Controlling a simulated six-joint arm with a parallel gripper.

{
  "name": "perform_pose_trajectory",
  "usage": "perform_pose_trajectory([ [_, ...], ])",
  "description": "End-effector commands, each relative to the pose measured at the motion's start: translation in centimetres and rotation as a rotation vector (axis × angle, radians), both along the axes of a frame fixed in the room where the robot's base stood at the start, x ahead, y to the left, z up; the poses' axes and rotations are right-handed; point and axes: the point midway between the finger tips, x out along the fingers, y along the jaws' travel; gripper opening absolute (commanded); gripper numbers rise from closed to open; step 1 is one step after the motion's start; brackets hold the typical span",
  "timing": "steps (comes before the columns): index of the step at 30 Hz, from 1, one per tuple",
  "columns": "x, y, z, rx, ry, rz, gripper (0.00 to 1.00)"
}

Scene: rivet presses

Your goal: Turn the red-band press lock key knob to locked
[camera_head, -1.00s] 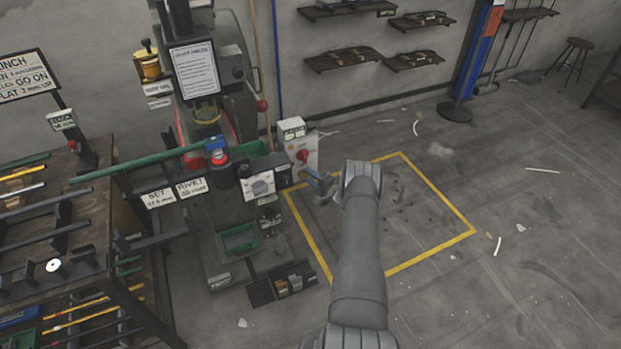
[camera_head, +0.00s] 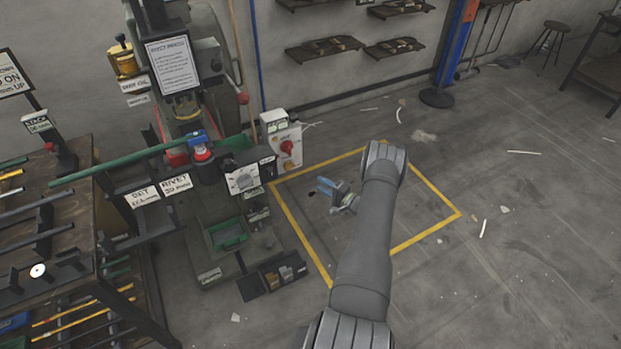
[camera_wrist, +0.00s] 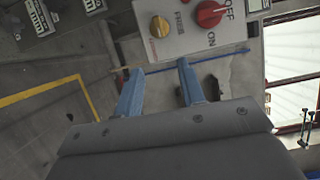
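A light grey control box (camera_head: 278,150) stands beside the press. In the wrist view, its panel (camera_wrist: 185,45) carries a yellow round knob (camera_wrist: 160,27) with a "FREE" label beside it and a small red mark near it. A red rotary switch (camera_wrist: 210,13) with OFF and ON labels sits to its right, and also shows in the head view (camera_head: 288,147). I take the yellow knob for the lock key knob; its pointer direction is too small to read. My gripper (camera_wrist: 161,70) has two blue fingers apart, with nothing between them, below the panel. It also shows in the head view (camera_head: 336,194), clear of the box.
A green bar (camera_head: 125,164) runs across to the rod rack (camera_head: 65,230). The yellow-outlined floor area (camera_head: 438,227) right of the box is mostly clear.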

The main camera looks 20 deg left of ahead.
Motion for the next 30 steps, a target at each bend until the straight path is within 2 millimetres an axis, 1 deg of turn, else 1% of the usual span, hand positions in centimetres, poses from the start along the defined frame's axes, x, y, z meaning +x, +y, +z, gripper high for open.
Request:
perform_pose_trajectory([
  [1,-0.3,-0.9,0.0,0.001,0.001,-0.003,0.36],
  [6,-1.1,-2.7,0.0,0.000,0.000,-0.002,0.36],
  [10,-1.3,-3.1,0.0,0.001,0.000,0.000,0.36],
  [19,-1.3,-3.1,0.0,0.001,-0.001,0.000,0.36],
  [23,-1.1,-2.6,0.0,0.000,-0.001,0.001,0.36],
  [25,-0.8,-1.9,0.0,-0.001,-0.002,0.003,0.36],
  [30,0.2,1.0,0.0,-0.001,-0.002,0.005,0.36],
])
